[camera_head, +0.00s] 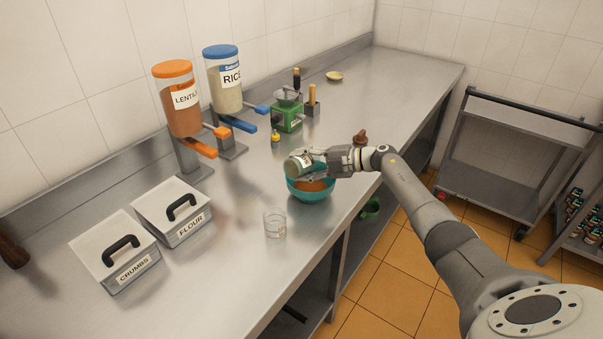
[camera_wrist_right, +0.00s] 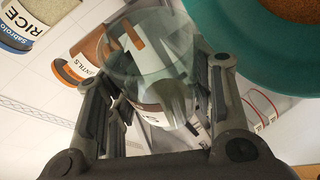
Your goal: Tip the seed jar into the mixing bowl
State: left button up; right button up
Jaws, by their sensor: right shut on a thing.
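The seed jar (camera_head: 299,165) is a clear jar with a label, held tilted nearly on its side above the rim of the mixing bowl. My right gripper (camera_head: 318,165) is shut on it. In the right wrist view the transparent jar (camera_wrist_right: 150,50) sits between the two fingers. The teal mixing bowl (camera_head: 310,194) stands on the steel counter below the jar, with orange-brown contents in it. Its rim also shows in the right wrist view (camera_wrist_right: 222,20). I cannot tell whether seeds are falling. My left gripper is not in view.
An empty-looking glass (camera_head: 274,224) stands in front of the bowl. The flour bin (camera_head: 170,212) and crumbs bin (camera_head: 113,252) are at left. Lentil (camera_head: 178,115) and rice (camera_head: 223,100) dispensers and a green scale (camera_head: 287,118) stand behind. The counter's far right is mostly clear.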

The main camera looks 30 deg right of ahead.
jog(key=shift+w+d+r+m+t+y+b, duration=0.1)
jog(key=shift+d+r+m+t+y+b, duration=0.15)
jog(key=shift+m+y+b, duration=0.4)
jog(key=shift+w+d+r+m+t+y+b, duration=0.1)
jog(key=shift+d+m+y+b, duration=0.25)
jog(key=shift+b, duration=0.6)
jog(key=shift+d+r+m+b, duration=0.1)
jog(key=shift+r+m+b, duration=0.1)
jog(key=shift+m+b, duration=0.2)
